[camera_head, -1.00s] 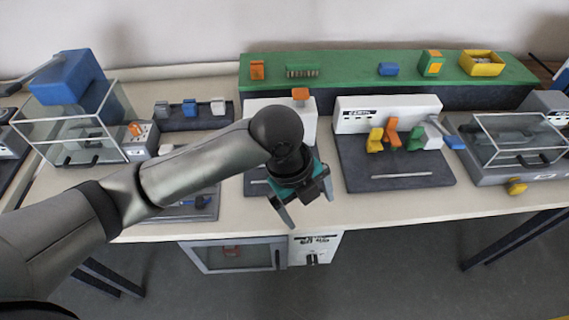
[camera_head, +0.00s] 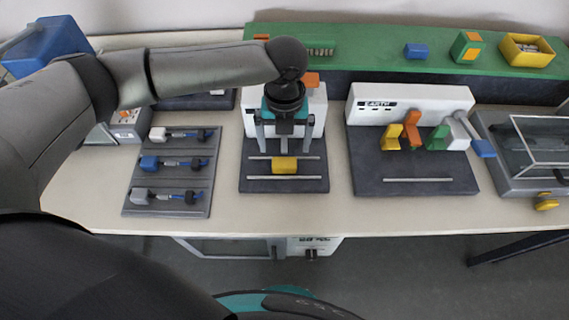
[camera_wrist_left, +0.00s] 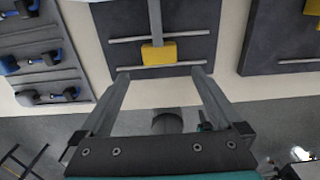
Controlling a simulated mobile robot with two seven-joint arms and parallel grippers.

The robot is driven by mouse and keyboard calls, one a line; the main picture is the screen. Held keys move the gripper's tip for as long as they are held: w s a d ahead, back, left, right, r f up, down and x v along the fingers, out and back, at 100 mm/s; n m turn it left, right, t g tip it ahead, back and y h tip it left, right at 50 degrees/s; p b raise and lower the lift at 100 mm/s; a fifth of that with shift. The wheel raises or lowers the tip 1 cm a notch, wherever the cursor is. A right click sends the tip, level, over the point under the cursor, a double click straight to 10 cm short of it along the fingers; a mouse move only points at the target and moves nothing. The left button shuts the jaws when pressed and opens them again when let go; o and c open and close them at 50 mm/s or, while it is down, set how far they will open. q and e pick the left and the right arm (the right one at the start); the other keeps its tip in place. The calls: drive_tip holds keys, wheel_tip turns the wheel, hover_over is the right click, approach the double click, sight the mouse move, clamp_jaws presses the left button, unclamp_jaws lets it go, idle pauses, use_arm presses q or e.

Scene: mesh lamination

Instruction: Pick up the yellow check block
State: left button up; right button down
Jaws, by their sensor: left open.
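The yellow check block (camera_head: 285,165) lies on a dark plate (camera_head: 256,184) in front of a white upright unit, between two thin metal rods. It also shows in the left wrist view (camera_wrist_left: 158,54), beyond the fingertips and roughly centred between them. A grey bar reaches its far edge there. My left gripper (camera_head: 284,140) points down over the plate, a little behind the block in the head view. Its two fingers are spread with nothing between them, as the left wrist view (camera_wrist_left: 160,73) also shows. My right gripper is not in view.
A dark tray (camera_head: 127,204) with several cable-like pieces lies to the left. To the right, a station (camera_head: 410,184) holds yellow, orange and green blocks. A green shelf (camera_head: 370,50) runs along the back. The table's front edge is close to the plate.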

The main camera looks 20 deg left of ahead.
sight(284, 162)
use_arm(q)
drive_tip(key=shift+f, duration=1.65)
drive_tip(key=f, duration=0.2)
drive_tip(key=f+b, duration=0.1)
drive_tip(key=f, duration=0.1)
drive_tip(key=shift+w+a+f, duration=0.1)
drive_tip(key=shift+w+f, duration=0.1)
drive_tip(key=shift+f, duration=0.05)
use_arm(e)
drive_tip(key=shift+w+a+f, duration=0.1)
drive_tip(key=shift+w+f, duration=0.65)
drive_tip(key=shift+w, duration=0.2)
use_arm(q)
drive_tip(key=shift+r, duration=0.1)
drive_tip(key=c, duration=1.3)
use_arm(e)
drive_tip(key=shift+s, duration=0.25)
